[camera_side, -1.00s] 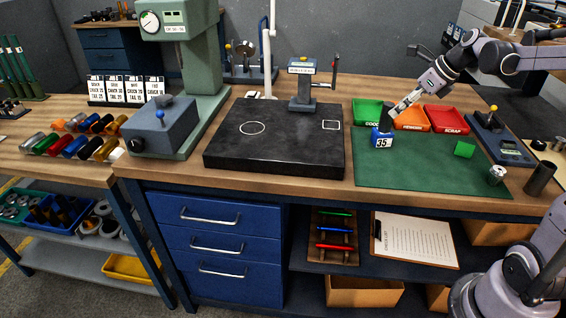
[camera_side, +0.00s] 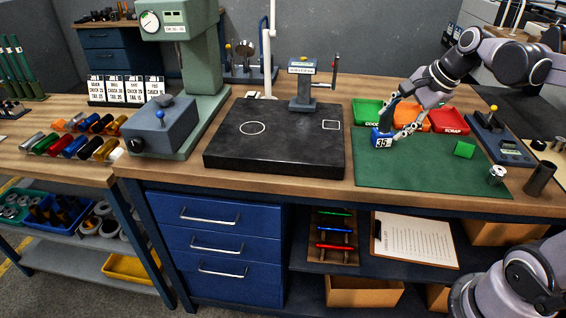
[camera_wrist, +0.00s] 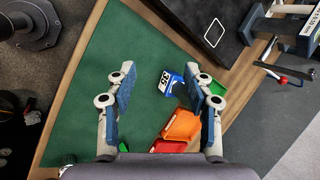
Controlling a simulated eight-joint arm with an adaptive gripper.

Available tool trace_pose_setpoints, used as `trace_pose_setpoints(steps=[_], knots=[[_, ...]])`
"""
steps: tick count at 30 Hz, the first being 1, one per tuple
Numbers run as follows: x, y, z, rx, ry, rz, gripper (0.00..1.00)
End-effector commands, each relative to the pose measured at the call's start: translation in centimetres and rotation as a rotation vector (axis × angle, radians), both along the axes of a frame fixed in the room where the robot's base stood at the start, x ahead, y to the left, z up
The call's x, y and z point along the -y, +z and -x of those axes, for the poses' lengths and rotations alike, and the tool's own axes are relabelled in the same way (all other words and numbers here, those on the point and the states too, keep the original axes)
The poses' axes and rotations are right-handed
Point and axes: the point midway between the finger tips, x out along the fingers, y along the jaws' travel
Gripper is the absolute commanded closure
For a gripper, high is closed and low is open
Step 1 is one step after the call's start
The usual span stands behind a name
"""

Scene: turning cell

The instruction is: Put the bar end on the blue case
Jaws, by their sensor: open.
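The blue case (camera_side: 381,138), marked 35 on a white face, stands on the green mat (camera_side: 420,177) near its far left part. It also shows in the wrist view (camera_wrist: 171,86). My gripper (camera_side: 391,124) is open and empty over the case. In the wrist view my gripper's fingers (camera_wrist: 160,69) are spread wide, with the case between their tips, closer to the right finger. A short silver cylinder, which looks like the bar end (camera_side: 496,175), stands at the right edge of the mat, well apart from my gripper. A green block (camera_side: 464,149) lies on the mat between them.
Green, orange (camera_side: 411,117) and red (camera_side: 446,119) trays stand just behind the mat. A black plate (camera_side: 275,150) lies to the left. A dark cylinder (camera_side: 541,178) and a scale-like device (camera_side: 505,150) stand to the right. The front of the mat is clear.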

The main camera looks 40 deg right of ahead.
Motion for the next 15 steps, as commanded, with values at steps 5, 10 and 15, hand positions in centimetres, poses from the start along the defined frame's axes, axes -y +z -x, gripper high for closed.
trace_pose_setpoints(steps=[5,10,15], knots=[[-5.1,-2.4,2.1,0.040,0.504,0.318,0.48],[-8.7,-4.6,4.2,0.082,0.961,0.618,0.48],[-10.8,-6.4,5.7,0.115,1.291,0.849,0.48]])
